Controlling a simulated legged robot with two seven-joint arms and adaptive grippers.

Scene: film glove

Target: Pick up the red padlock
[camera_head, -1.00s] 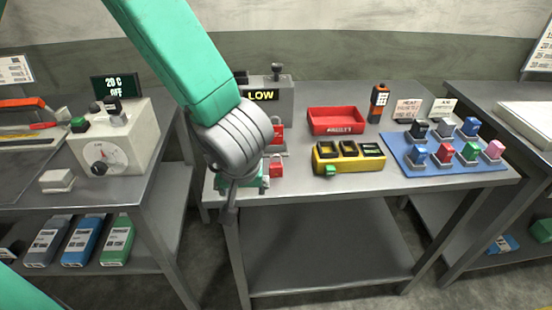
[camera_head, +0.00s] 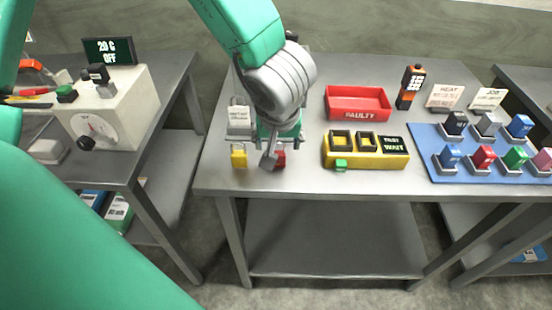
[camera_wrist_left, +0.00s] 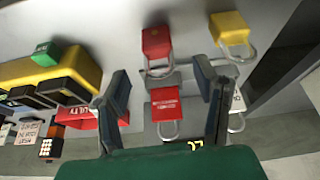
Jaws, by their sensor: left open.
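In the head view a red padlock (camera_head: 280,159) lies near the front left of the middle table, partly hidden by my left gripper (camera_head: 272,155). A yellow padlock (camera_head: 238,156) lies to its left. The left wrist view shows two red padlocks: a plain-faced one (camera_wrist_left: 156,41) beyond the fingertips, and one with white writing (camera_wrist_left: 165,103) framed between the fingers. The yellow padlock (camera_wrist_left: 229,27) is at upper right there. My left gripper (camera_wrist_left: 161,75) is open, its fingers apart; no grip on a padlock shows. My right gripper is not in view.
Bare table lies in front of the tester.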

